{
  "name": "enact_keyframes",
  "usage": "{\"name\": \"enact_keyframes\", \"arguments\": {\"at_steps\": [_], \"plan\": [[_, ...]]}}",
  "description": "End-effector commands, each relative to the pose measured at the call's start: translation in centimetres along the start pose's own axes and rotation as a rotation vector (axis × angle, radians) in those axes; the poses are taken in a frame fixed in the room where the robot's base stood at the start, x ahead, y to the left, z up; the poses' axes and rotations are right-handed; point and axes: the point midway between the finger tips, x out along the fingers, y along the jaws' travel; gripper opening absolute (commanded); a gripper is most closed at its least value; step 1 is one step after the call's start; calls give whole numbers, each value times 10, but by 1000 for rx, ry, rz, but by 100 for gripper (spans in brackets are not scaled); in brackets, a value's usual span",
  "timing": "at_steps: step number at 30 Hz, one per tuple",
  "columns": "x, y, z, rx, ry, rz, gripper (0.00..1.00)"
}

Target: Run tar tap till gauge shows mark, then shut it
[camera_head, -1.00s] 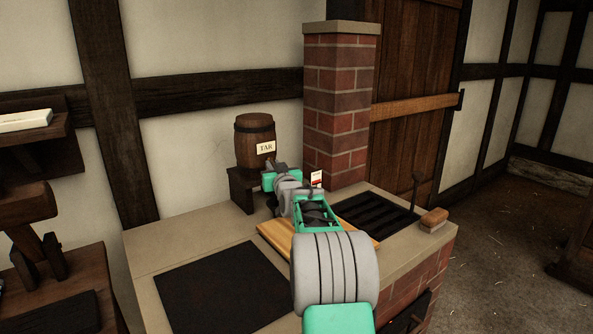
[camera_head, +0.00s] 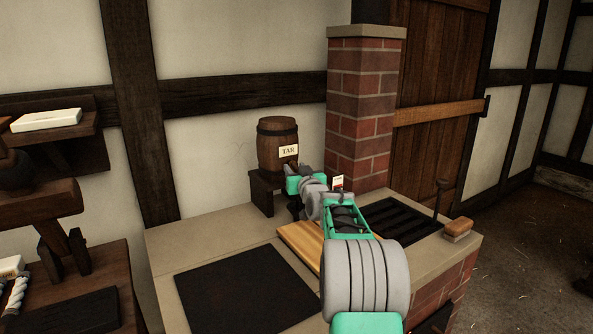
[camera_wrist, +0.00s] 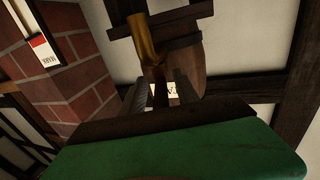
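The tar barrel (camera_head: 277,132), brown with a dark hoop and a TAR label, sits on a dark stand against the wall. In the wrist view, its brass tap (camera_wrist: 145,38) shows close up, with part of the barrel (camera_wrist: 190,62) behind it. My gripper (camera_wrist: 160,90) is at the tap, its two fingers apart with a narrow brass part between them. Small gaps seem to show beside that part; contact is unclear. The gauge (camera_head: 338,182) is a small white and red card right of my gripper. It also shows in the wrist view (camera_wrist: 43,45), but its level is unclear.
A brick chimney (camera_head: 362,110) rises right behind the gauge. The stone-topped bench holds a wooden board (camera_head: 298,245), a dark plate (camera_head: 245,295), a black grate (camera_head: 398,219), an upright lever (camera_head: 439,205) and a wood-backed block (camera_head: 458,229). A wooden bench stands at left.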

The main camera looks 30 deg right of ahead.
Motion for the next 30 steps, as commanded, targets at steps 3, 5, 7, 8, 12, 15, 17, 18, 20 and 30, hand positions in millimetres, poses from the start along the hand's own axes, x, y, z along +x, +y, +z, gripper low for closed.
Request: {"name": "enact_keyframes", "arguments": {"at_steps": [3,5,7,8,12,15,17,18,20,30], "plan": [[-2,0,0,0,0,0,37],[-6,0,-1,0,1,0,37],[-16,0,-1,-1,0,1,37],[-21,0,0,-1,-1,1,37],[-50,1,0,0,0,2,37],[-67,1,0,-1,0,2,37],[-74,1,0,0,0,2,37],[-76,1,0,0,0,2,37],[-78,1,0,0,0,1,37],[-78,1,0,0,0,1,37]]}}
